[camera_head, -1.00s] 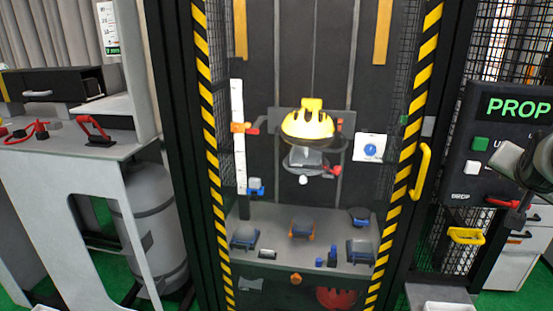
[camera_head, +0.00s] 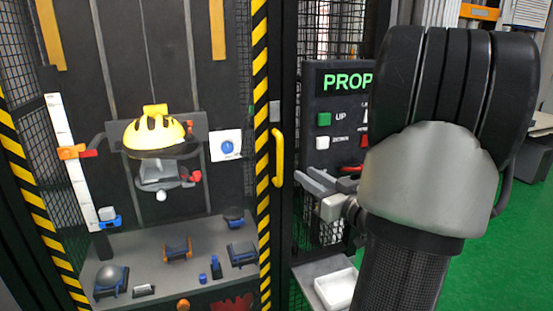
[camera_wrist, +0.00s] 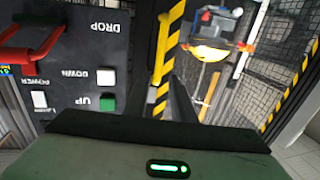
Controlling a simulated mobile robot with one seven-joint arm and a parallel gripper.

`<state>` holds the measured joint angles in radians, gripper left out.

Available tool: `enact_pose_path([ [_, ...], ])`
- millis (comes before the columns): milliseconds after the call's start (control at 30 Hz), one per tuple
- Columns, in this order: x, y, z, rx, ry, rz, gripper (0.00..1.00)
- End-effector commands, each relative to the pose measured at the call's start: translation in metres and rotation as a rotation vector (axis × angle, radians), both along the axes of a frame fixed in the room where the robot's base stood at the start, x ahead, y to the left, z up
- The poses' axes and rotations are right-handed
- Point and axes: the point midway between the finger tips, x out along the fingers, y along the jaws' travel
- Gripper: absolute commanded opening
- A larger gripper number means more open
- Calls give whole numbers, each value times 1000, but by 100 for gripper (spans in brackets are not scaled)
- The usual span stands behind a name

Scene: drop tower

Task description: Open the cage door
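The cage door (camera_head: 261,60), edged with yellow and black stripes, appears shut in the head view. Its upright yellow handle (camera_head: 277,158) is on the right side. The handle also shows in the wrist view (camera_wrist: 162,45), which is upside down. My gripper (camera_head: 308,180) is to the right of the handle and a little lower in the picture, in front of the control panel. Its two grey fingers look apart, with nothing between them. It is not touching the handle as far as I can see. My forearm hides part of the area right of the panel.
The control panel (camera_head: 345,78) with green, white and red buttons is beside the door, close to my gripper. A white tray (camera_head: 338,288) sits on a ledge below. Inside the cage, a yellow helmet (camera_head: 152,133) hangs above a shelf. Green floor is open at right.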

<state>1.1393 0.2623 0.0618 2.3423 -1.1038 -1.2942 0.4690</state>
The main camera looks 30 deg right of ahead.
Motion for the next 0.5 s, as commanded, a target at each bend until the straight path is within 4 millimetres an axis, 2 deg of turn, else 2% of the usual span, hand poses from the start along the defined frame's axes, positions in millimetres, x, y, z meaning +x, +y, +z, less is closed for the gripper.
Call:
enact_pose_path([
  [100, 28, 0, -2, -1, 0, 4, 23],
  [500, 112, -5, -1, -1, 0, 0, 23],
])
